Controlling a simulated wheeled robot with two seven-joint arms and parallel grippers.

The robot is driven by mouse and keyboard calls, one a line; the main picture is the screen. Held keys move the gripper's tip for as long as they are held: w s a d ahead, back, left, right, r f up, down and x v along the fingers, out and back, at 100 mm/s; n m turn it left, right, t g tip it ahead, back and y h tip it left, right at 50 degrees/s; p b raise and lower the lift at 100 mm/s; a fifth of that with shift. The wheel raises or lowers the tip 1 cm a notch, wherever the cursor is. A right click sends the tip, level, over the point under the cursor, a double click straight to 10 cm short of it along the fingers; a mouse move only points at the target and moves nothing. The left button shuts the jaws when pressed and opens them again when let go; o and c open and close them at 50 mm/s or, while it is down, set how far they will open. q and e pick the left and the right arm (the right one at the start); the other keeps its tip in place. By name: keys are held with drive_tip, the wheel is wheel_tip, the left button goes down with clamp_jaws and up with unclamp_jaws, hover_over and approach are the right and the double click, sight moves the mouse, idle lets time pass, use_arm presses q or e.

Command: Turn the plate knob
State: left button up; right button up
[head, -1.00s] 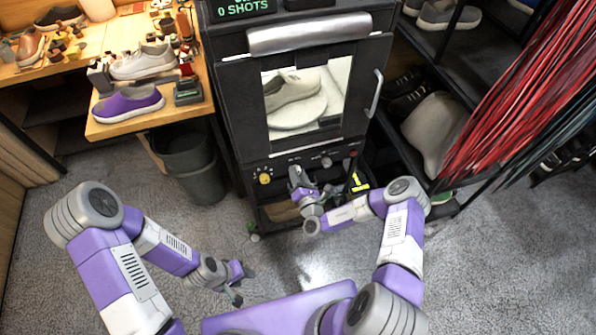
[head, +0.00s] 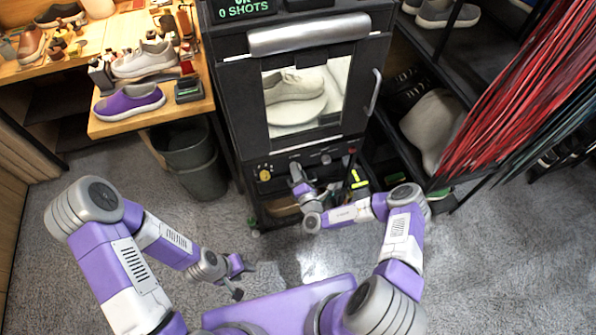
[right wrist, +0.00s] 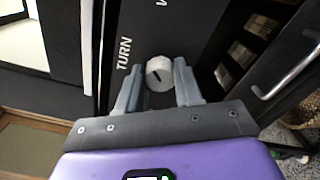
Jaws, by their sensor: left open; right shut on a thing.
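The plate knob (right wrist: 159,73) is pale, round and marked with a dark line, beside the word TURN in the right wrist view. My right gripper (right wrist: 158,88) is shut on it, one finger at each side. Behind the machine's window a light sneaker (head: 294,86) sits on a round white plate (head: 298,115). My left gripper (head: 243,280) is open and empty, low over the floor.
A yellow knob (head: 264,175) and a grey knob (head: 326,158) are on the same panel. A dark bin (head: 190,160) stands left, beneath a wooden bench with a purple sneaker (head: 130,102). Shoe racks and red laces (head: 510,100) are at right.

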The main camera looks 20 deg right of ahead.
drive_tip(key=shift+a+f, duration=0.1)
drive_tip(key=o, duration=1)
drive_tip(key=shift+o, duration=0.2)
drive_tip(key=s+p, duration=0.2)
drive_tip(key=s, duration=0.5)
drive_tip(key=shift+s+d, duration=0.2)
drive_tip(key=shift+s, duration=0.1)
